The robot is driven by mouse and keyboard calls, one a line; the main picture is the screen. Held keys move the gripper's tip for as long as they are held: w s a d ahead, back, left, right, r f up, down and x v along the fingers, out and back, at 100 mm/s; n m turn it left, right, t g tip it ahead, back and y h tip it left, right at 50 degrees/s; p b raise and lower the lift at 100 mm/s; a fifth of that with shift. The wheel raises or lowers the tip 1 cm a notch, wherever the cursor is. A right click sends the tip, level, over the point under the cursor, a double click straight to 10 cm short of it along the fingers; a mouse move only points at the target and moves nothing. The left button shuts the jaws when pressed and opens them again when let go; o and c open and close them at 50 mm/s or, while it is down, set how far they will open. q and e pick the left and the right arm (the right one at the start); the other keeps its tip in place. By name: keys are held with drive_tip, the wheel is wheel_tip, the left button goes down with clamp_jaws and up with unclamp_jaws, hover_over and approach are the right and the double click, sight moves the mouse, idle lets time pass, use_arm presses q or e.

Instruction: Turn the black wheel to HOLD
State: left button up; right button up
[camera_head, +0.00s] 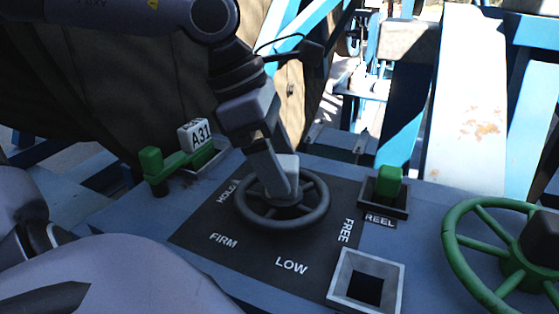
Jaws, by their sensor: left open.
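The black wheel (284,219) lies flat on a dark panel (257,254) on the blue-grey console. White words ring it: HOLD (227,192) at left, FIRM (223,240) at lower left, LOW (291,266) in front and FREE (346,230) at right. My left gripper (283,193) comes down from above, its jaws open, at the wheel's hub. Its fingers hide much of the hub and the far rim. I cannot tell whether they touch the wheel, nor which word the wheel is set to. My right gripper is not in view.
A green lever (178,167) with a white A31 block (197,133) is at left. A green knob (389,180) labelled REEL (380,220) is behind right. A square grey-rimmed socket (393,273) is in front right. A green handwheel (451,237) stands at the right edge.

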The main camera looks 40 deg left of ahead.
sight(260, 189)
use_arm(q)
drive_tip(key=v, duration=0.6)
drive_tip(key=shift+r, duration=0.3)
drive_tip(key=shift+s+a, duration=0.1)
drive_tip(key=shift+a, duration=0.05)
